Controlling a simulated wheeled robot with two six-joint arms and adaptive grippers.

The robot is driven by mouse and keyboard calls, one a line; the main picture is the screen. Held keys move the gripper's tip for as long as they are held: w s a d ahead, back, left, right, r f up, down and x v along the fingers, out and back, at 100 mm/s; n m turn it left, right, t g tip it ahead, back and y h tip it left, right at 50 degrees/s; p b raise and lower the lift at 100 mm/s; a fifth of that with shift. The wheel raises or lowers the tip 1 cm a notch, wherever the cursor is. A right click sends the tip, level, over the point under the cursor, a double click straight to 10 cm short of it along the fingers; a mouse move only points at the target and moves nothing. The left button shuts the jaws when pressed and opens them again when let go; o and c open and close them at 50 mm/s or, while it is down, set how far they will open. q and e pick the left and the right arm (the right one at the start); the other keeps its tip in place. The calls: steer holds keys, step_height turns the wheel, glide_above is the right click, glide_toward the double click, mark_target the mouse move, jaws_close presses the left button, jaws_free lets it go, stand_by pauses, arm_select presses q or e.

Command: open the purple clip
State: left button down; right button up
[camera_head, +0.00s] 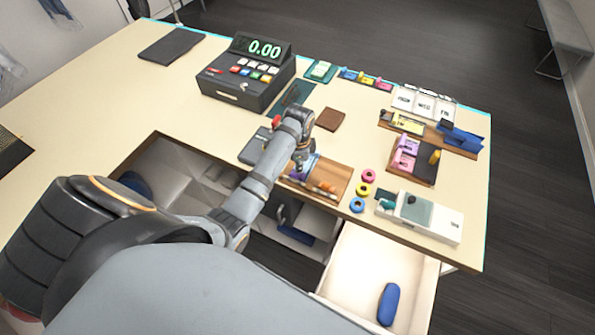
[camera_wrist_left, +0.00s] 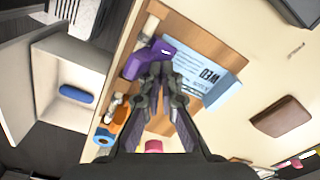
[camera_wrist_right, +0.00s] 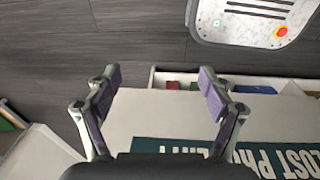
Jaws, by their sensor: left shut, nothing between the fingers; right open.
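The purple clip (camera_wrist_left: 135,66) lies on a brown wooden board (camera_wrist_left: 202,38) and a light blue sheet (camera_wrist_left: 205,68) marked WED. In the head view the clip (camera_head: 305,168) is mostly hidden by my left gripper (camera_head: 301,163). In the left wrist view my left gripper (camera_wrist_left: 162,76) is shut and empty, its tips over or against the clip's near part; I cannot tell whether they touch. My right gripper (camera_wrist_right: 160,85) is open and empty in its wrist view, above a pale surface with a dark lettered sign (camera_wrist_right: 180,148). It is not in the head view.
A till (camera_head: 248,75) stands behind. Other clip boards (camera_head: 415,160), coloured rings (camera_head: 363,189) and a white device (camera_head: 425,218) lie to the right. A drawer (camera_head: 350,270) holding a blue case (camera_head: 388,304) stands open at the front. The desk's left part is largely clear.

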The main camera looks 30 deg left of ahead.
mark_target(295, 175)
arm_select(q)
steer(key=shift+s+d+f+p, duration=0.15)
steer(key=shift+s+p, duration=0.15)
steer(key=shift+s, duration=0.3)
steer(key=shift+s+a+f+p, duration=0.15)
steer(key=shift+s+p, duration=0.1)
steer(key=shift+s, duration=0.35)
steer(key=shift+s+d+f+p, duration=0.15)
steer(key=shift+s+p, duration=0.25)
steer(key=shift+p, duration=0.15)
steer(key=shift+s+f, duration=0.1)
steer(key=shift+s, duration=0.3)
steer(key=shift+s+d+r, duration=0.1)
steer(key=shift+s+r, duration=0.15)
steer(key=shift+s, duration=0.55)
steer(key=shift+w+a+r, duration=0.2)
steer(key=shift+r, duration=0.6)
step_height(295, 175, up, 8)
steer(key=shift+s+f, duration=0.15)
steer(key=shift+s, duration=0.2)
